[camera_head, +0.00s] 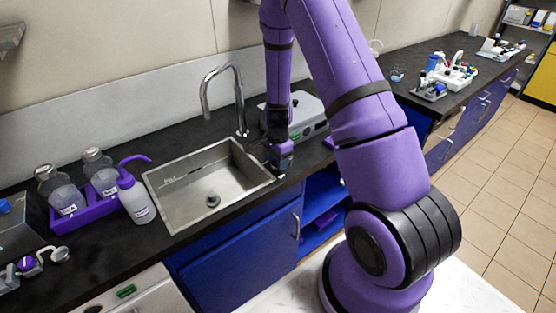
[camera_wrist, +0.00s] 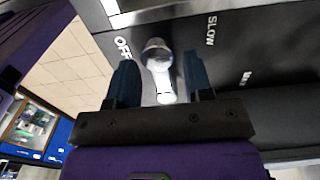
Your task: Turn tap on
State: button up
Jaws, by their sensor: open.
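The tap's curved silver spout (camera_head: 223,85) rises behind the steel sink (camera_head: 190,190) in the head view. In the wrist view a silver tap handle (camera_wrist: 158,66) sits on a dark panel lettered OFF, SLOW and a partly seen third word. The handle's round end is close to OFF. My gripper (camera_wrist: 160,62) is open, with one blue-grey finger on each side of the handle. I cannot tell whether either finger touches it.
A white wash bottle (camera_head: 136,196) and a purple tray (camera_head: 75,213) with glass bottles stand left of the sink. A grey device (camera_head: 306,112) stands behind my gripper on the dark counter. Blue cabinets (camera_head: 240,250) run below the counter.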

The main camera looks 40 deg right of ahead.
grip_shut()
